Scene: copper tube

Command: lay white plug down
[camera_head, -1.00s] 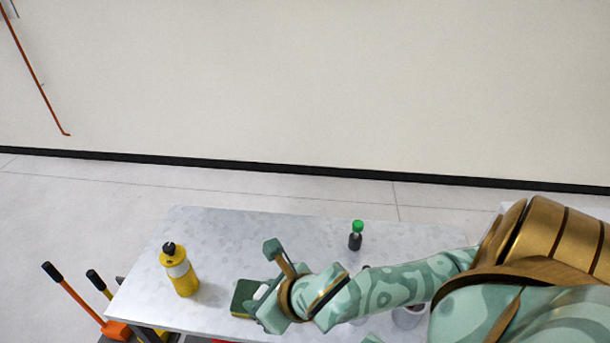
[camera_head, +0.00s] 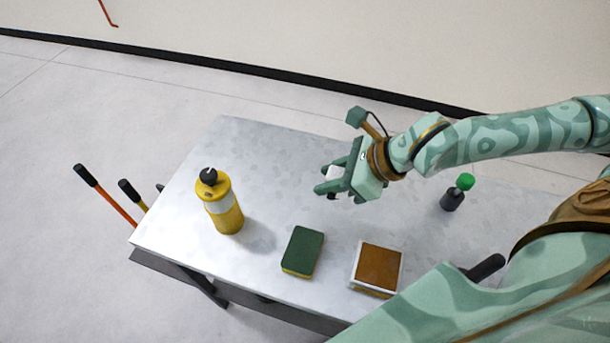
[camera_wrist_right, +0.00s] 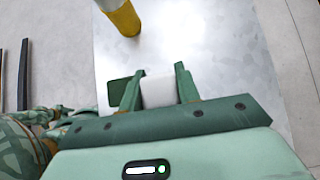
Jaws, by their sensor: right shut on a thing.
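My right gripper (camera_head: 335,182) is shut on the white plug (camera_head: 334,172), held over the grey metal table (camera_head: 285,155). The plug also shows in the right wrist view (camera_wrist_right: 158,90), a white block between the two green fingers. In the head view the fingers hide most of it. I cannot tell exactly how high it is above the table top. My left gripper is not in view.
A yellow bottle (camera_head: 223,208) stands at the table's left. A green sponge (camera_head: 303,250) and a brown-topped white box (camera_head: 378,268) lie near the front edge. A dark bottle with a green cap (camera_head: 455,194) stands at the right. The table's back left is clear.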

